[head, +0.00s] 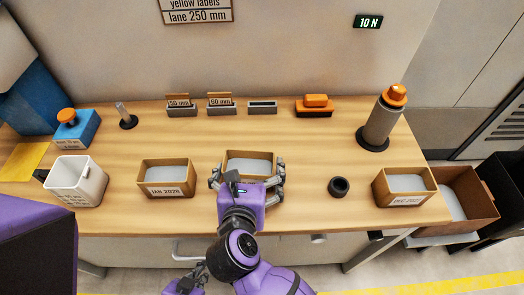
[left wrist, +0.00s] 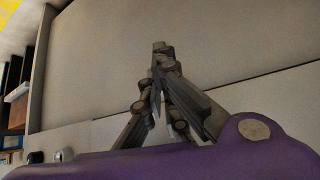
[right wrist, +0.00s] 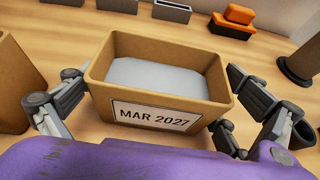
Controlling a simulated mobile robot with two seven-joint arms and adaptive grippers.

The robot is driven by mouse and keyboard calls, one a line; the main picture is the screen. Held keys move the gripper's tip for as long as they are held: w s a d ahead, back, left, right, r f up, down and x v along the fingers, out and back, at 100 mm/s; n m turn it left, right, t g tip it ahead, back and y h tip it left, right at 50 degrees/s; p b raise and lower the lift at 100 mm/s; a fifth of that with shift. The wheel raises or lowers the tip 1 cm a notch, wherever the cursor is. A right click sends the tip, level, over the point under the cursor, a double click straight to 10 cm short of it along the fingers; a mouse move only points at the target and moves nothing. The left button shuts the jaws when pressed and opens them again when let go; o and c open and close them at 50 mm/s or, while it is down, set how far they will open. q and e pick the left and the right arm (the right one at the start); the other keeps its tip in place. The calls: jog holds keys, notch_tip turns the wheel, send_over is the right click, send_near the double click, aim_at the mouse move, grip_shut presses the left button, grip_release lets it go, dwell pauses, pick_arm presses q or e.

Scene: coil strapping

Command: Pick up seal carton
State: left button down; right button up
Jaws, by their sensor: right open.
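An open tan carton (head: 249,155) with a grey-white top surface inside stands on the table at mid-front. In the right wrist view its label reads MAR 2027 (right wrist: 154,116). My right gripper (head: 247,172) is open, with one finger on each side of this carton; a gap shows beside it in the right wrist view. Two similar cartons stand to the sides: JAN 2028 (head: 166,191) on the left and one with a hard-to-read label (head: 403,187) on the right. My left gripper (left wrist: 159,48) has its fingertips together, empty, below the table front.
A white bin (head: 77,183), a blue block with an orange knob (head: 76,130) and a dark ring (head: 338,187) are on the table. An orange-topped cylinder (head: 380,124) stands back right. Small holders (head: 221,109) line the back. A larger open box (head: 468,200) is beyond the right edge.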

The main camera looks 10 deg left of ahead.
jog(key=shift+w+f, duration=0.1)
jog(key=shift+w, duration=0.05)
jog(key=c, duration=1.3)
jog(key=shift+r, duration=0.2)
jog(key=shift+c, duration=0.2)
notch_tip(320, 180, up, 10)
jog(key=shift+f, duration=0.15)
